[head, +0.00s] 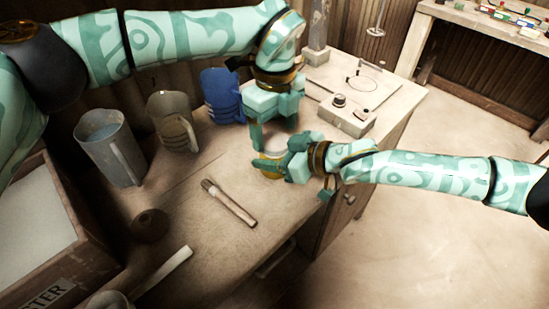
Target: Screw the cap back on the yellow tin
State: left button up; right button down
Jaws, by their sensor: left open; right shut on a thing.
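The yellow tin (264,173) stands on the workbench (190,240), mostly covered by my grippers. My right gripper (273,165) reaches in from the right and is shut around the tin's side. My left gripper (268,137) points down from above, open, with its fingers close over the tin's top. A pale round top shows between the fingers; I cannot tell whether this is the cap or the tin's bare mouth. No separate cap is clearly visible elsewhere.
A grey jug (106,150), a tan jug (170,118) and a blue jug (218,93) stand along the back left. A brush (230,203) and a dark round object (150,224) lie in front. A wooden box (40,225) fills the left; a machine (350,110) stands behind right.

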pick_arm(q)
jog(key=shift+f, duration=1)
jog(key=c, duration=1)
jog(key=m, duration=0.3)
jog(key=o, duration=1.1)
jog(key=shift+r, duration=0.15)
